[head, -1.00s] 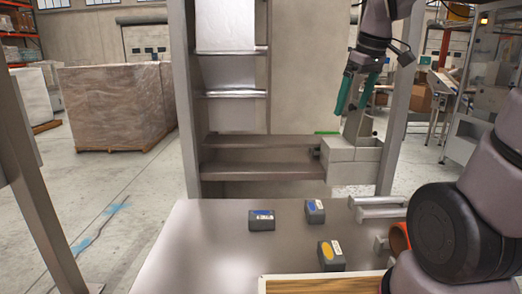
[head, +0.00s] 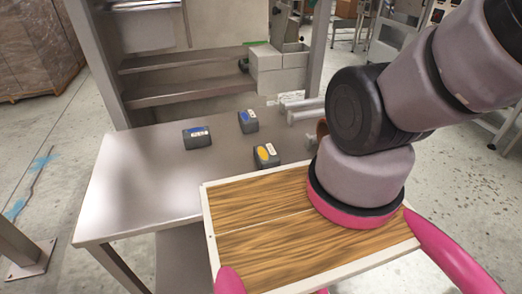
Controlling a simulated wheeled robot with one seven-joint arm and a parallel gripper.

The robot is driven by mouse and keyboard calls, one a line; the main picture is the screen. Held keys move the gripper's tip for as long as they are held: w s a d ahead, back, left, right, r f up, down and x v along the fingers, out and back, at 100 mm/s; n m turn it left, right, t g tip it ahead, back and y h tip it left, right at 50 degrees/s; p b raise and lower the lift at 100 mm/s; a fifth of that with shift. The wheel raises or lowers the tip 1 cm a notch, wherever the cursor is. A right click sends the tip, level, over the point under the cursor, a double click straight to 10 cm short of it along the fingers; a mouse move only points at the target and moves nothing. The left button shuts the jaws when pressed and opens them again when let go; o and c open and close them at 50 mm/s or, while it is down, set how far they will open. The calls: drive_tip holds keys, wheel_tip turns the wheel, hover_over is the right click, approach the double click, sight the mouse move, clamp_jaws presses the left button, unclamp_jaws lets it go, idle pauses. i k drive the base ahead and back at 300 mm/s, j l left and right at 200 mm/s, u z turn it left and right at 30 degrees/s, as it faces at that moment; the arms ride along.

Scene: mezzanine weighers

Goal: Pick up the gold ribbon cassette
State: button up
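The gold ribbon cassette (head: 266,155) is a dark grey block with a yellow-gold patch and a small white label on top. It lies on the metal bench (head: 135,185), near the edge closest to me. Two similar dark cassettes with blue patches lie farther back: one to the left (head: 197,138) and one behind (head: 248,121). The three stand apart from each other and all show clearly. My arm rises at the right and runs out of the top right of the picture. My gripper is out of view.
Pale bars (head: 305,110) and a brownish round piece (head: 322,129), partly hidden by my arm, lie right of the cassettes. A light grey box (head: 280,70) stands behind. Metal shelves (head: 185,92) and posts rise at the back. The bench's left part is bare.

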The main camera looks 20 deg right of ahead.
sight(265, 156)
drive_tip(key=k+j, duration=0.1)
drive_tip(key=j, duration=0.25)
drive_tip(key=k+j, duration=0.15)
drive_tip(key=j, duration=0.2)
drive_tip(key=k+j, duration=0.1)
drive_tip(key=j, duration=0.25)
drive_tip(key=k+j+z, duration=0.3)
drive_tip(key=j, duration=0.2)
drive_tip(key=k+j+z, duration=0.15)
drive_tip(key=j+z, duration=0.15)
drive_tip(key=j, duration=0.15)
drive_tip(key=k+j+z, duration=0.3)
drive_tip(key=z, duration=0.3)
